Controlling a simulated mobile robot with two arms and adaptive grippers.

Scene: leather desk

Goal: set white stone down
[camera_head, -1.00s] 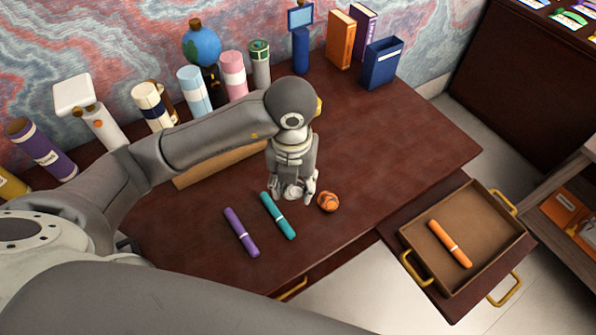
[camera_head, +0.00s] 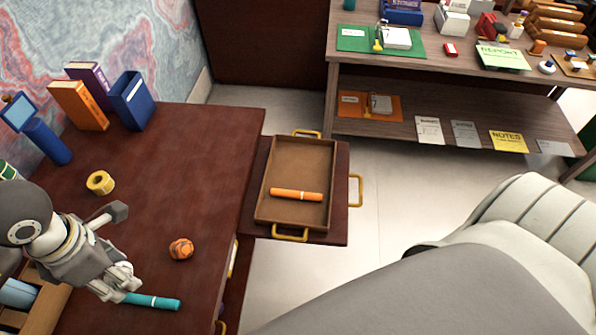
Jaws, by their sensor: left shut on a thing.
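My left gripper (camera_head: 120,284) is low over the dark red desk (camera_head: 165,180) at the lower left, pointing down, with its fingers next to the teal marker (camera_head: 152,301). It is shut on the white stone. The stone is mostly hidden by the pale fingers and hard to tell apart from them. Whether it touches the desk top cannot be told. An orange-brown stone (camera_head: 181,248) lies on the desk to the right of the gripper. My right gripper is out of view.
A brown tray (camera_head: 262,212) with an orange marker (camera_head: 297,195) sits at the desk's right side. A yellow roll (camera_head: 100,182) and a grey hammer-shaped thing (camera_head: 110,214) are behind the gripper. A blue box (camera_head: 133,102) and books (camera_head: 78,105) stand farther back. The desk's middle is clear.

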